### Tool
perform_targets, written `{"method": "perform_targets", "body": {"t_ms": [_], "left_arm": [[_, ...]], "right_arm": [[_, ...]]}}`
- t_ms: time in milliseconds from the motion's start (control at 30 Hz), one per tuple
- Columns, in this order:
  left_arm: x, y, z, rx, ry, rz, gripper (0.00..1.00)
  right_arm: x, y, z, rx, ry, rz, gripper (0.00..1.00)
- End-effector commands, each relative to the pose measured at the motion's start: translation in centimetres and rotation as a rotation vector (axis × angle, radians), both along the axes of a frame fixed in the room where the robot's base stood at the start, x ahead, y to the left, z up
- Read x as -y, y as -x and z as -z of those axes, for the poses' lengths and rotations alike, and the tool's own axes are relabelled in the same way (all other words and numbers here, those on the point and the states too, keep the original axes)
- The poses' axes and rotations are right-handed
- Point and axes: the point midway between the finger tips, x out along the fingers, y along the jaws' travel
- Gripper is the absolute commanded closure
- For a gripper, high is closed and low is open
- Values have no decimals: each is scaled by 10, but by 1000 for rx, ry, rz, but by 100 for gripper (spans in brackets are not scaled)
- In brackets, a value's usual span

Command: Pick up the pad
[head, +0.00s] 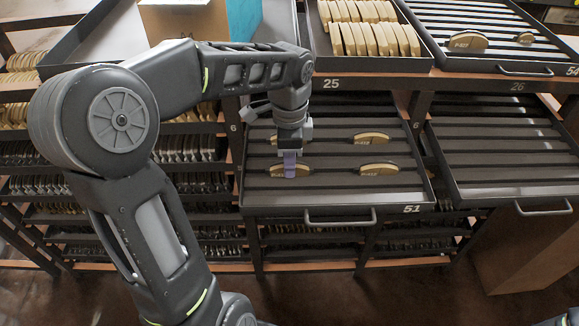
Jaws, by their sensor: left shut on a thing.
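My left gripper (290,163) reaches down into the pulled-out tray 51 (330,196). Its purple fingertips are shut on a tan brake pad (304,171) at the front left of the tray. The gripper covers the middle of this pad, so both ends show beside the fingers. I cannot tell whether the pad is touching the tray floor. Another pad (377,169) lies at the front right, and one (372,138) lies behind it. A further pad at the back left is mostly hidden by the gripper. My right gripper is not in view.
An empty pulled-out tray (500,165) is at the right. Above, one tray holds rows of tan pads (370,40), and tray 54 holds two pads (468,41). A cardboard box (185,20) stands at the top left. Shelves of dark pads (190,148) fill the left.

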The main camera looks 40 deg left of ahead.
Motion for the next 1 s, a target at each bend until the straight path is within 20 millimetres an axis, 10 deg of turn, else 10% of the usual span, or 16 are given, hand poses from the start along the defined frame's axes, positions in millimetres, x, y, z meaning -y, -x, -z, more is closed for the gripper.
{"method": "perform_targets", "body": {"t_ms": [600, 1000], "left_arm": [[1, 1, -92, -2, 2, 1, 100], [0, 0, -100, -1, 1, 0, 100]], "right_arm": [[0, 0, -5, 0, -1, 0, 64], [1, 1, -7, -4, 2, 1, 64]]}}
